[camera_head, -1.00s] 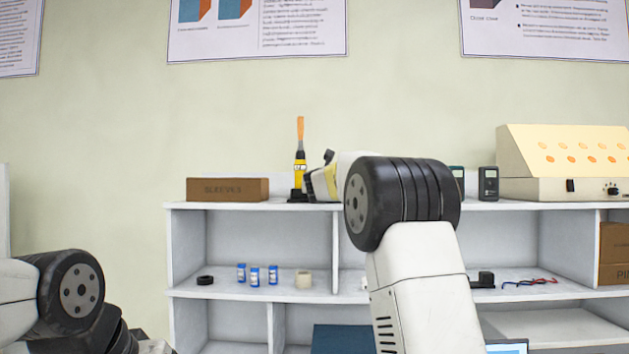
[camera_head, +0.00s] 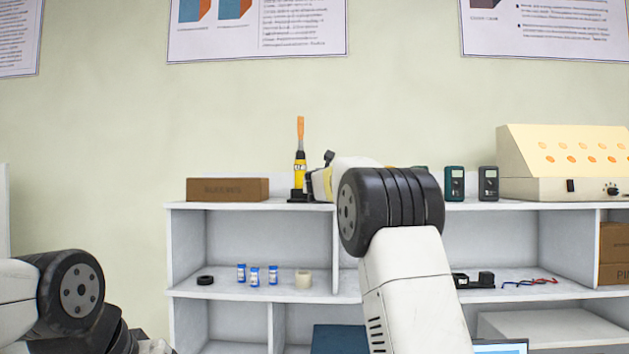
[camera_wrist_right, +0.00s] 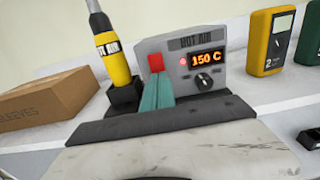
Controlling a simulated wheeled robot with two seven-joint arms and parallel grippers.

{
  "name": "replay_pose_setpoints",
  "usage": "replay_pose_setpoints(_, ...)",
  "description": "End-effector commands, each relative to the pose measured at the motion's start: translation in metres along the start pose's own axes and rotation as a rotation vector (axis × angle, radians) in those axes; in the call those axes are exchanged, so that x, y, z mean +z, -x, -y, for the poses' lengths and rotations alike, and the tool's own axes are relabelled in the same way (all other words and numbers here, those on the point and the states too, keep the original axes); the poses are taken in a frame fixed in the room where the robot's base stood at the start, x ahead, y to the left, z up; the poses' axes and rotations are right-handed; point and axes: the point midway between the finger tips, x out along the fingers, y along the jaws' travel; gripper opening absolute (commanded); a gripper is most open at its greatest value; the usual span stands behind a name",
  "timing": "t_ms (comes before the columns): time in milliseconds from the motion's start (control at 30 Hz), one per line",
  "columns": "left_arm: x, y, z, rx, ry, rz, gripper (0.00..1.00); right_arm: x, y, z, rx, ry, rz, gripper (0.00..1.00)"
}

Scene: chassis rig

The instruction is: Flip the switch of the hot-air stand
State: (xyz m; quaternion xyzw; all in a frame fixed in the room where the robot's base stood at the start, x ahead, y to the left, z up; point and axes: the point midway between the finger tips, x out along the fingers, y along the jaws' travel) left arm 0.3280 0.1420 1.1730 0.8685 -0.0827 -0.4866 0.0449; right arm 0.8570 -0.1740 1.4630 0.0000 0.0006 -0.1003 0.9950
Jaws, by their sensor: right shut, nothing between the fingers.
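The hot-air stand (camera_wrist_right: 220,62) is a grey box with a "HOT AIR" label, a lit "150 C" display, a small red light and a black knob. Its red switch (camera_wrist_right: 155,62) is at the left of the front. My right gripper (camera_wrist_right: 157,92) is shut, with teal fingers just in front of and below the switch; I cannot tell if they touch. The yellow hot-air handpiece (camera_wrist_right: 113,60) stands upright in a black holder at left; it also shows in the head view (camera_head: 300,165). My right arm hides the stand's box in the head view. My left gripper is out of view.
A brown sleeves box (camera_head: 227,189) sits left of the handpiece on the shelf top (camera_head: 230,205). Two meters, one green (camera_head: 454,183) and one dark (camera_head: 488,183), and a cream panel unit (camera_head: 565,165) stand to the right. Small items lie on the shelf below.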

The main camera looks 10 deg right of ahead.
Motion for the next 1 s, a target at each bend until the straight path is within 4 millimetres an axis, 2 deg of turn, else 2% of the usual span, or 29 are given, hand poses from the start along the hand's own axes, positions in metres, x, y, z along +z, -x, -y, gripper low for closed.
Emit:
replay_pose_setpoints(167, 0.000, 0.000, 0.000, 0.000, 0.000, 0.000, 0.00, 0.001, 0.003, 0.000, 0.000, 0.000, 0.000, 0.00)
replay_pose_setpoints(800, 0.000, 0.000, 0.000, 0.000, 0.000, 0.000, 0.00, 0.001, 0.066, 0.000, 0.001, -0.001, 0.001, 0.00)
replay_pose_setpoints(1000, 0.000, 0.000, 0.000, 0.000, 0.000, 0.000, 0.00, 0.001, 0.079, 0.000, 0.001, -0.001, 0.001, 0.00)
